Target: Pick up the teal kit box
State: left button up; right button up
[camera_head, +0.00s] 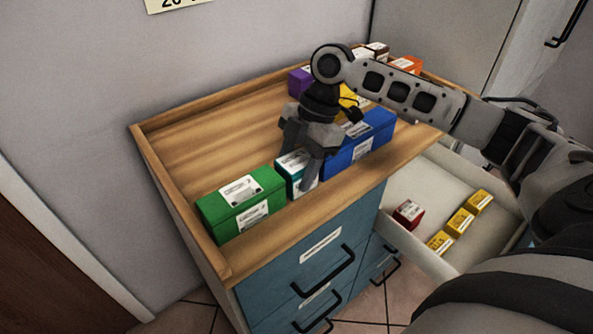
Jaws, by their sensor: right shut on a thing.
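The teal kit box (284,168) is a small box with white labels on the wooden cabinet top, near its front edge. It stands between the green box (217,210) on the left and the blue box (376,133) on the right. My right gripper (303,165) points down from above and is shut on the teal box. Its fingers hide part of the box. I cannot tell whether the box is lifted off the surface. My left gripper is not in view.
Purple (295,82), yellow (347,99) and orange (408,66) boxes stand farther back, partly behind my right arm. A raised rim (180,206) edges the cabinet top. An open drawer (420,252) at the right holds a red box (408,213) and several yellow boxes. The left of the top is bare.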

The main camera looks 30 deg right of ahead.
aim_at(295, 160)
notch_tip(295, 160, up, 10)
jog(key=shift+r+p, duration=0.1)
jog(key=shift+p, duration=0.3)
jog(key=shift+w+a, duration=0.1)
